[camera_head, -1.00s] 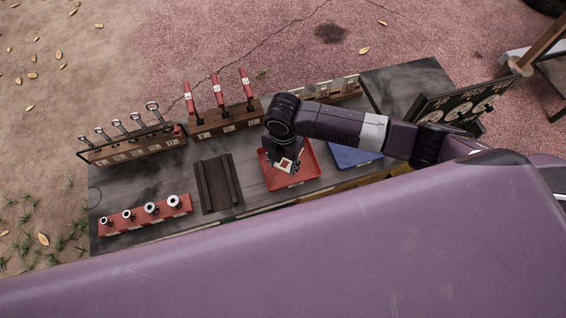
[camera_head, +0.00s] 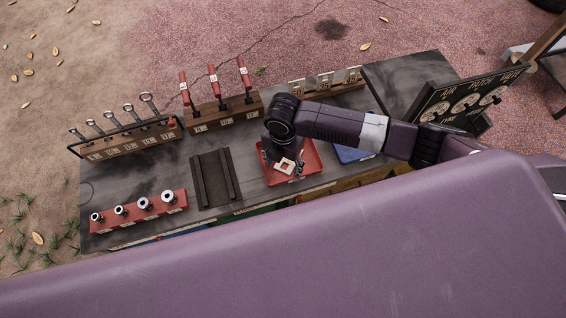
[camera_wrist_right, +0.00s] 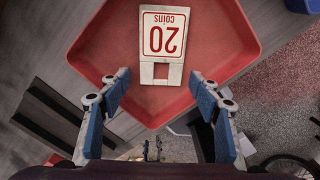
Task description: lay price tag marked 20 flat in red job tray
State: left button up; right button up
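The price tag marked 20 (camera_wrist_right: 164,42) is a white card with a red-framed number, "coins" printed on it and a notch at one end. In the right wrist view it lies face up in the red job tray (camera_wrist_right: 232,60) and looks flat. My right gripper (camera_wrist_right: 160,78) is open above the tray, its blue-padded fingers apart on either side of the tag's notched end, with gaps to both. In the head view the red tray (camera_head: 312,168) is partly hidden by my right gripper (camera_head: 285,160), and the tag (camera_head: 284,168) shows only partly. My left gripper is out of view.
A blue tray (camera_head: 350,156) stands right of the red one, partly behind my arm. A dark grooved holder (camera_head: 215,180) lies left. A red socket rack (camera_head: 140,212), wrench rack (camera_head: 125,143), red-handled tool rack (camera_head: 222,113) and tag stand (camera_head: 328,90) line the cart.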

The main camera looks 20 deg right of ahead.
jog(key=shift+r, duration=0.2)
notch_tip(320, 180, up, 12)
jog(key=shift+f, duration=0.2)
dwell(0.3)
jog(key=shift+s+a, duration=0.1)
dwell(0.6)
